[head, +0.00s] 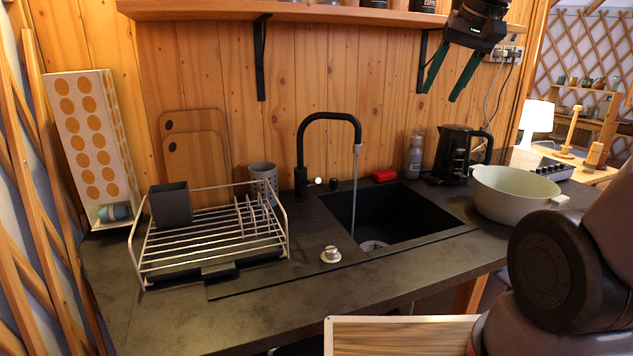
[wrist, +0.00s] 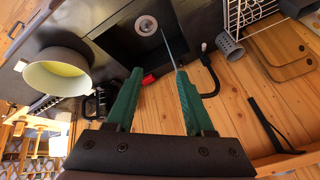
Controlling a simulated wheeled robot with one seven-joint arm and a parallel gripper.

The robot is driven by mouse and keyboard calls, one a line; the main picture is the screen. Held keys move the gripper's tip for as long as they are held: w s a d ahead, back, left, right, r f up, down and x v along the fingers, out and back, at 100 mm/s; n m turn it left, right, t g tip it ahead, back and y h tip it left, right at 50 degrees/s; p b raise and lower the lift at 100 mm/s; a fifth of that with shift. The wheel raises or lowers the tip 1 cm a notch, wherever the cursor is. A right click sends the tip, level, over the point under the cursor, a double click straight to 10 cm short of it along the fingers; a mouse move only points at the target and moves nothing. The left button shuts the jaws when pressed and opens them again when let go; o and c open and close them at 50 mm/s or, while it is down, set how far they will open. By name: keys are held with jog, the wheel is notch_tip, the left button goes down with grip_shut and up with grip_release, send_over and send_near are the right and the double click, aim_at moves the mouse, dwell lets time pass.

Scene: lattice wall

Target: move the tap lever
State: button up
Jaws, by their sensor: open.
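The black tap (head: 301,150) stands behind the sink, its spout arching right over the basin. Its short lever (head: 318,181) sticks out to the right low on the tap body and has a pale end. A thin stream (head: 354,190) runs from the spout into the black sink (head: 400,215). My gripper (head: 438,95) is open and empty, high up at the right under the shelf, well apart from the tap. In the wrist view my gripper (wrist: 160,75) is open; the tap (wrist: 210,76) shows right of its fingers, with the pale lever end (wrist: 204,46) near it.
A dish rack (head: 210,240) with a dark cup and grey utensil holder stands left of the tap. A shelf (head: 320,14) runs above.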

jog(key=w+a+f+n+g, duration=0.2)
jog(key=w+a, duration=0.4)
jog(key=w, duration=0.4)
jog(key=n+g, duration=0.4)
send_over(318, 180)
jog(key=w+d, duration=0.2)
notch_tip(318, 180, down, 18)
jog(key=f, duration=0.4)
jog(key=a+f, duration=0.1)
jog(key=f, duration=0.2)
jog(key=s+a+f, duration=0.1)
jog(key=f, duration=0.3)
jog(key=shift+r, duration=0.1)
grip_shut()
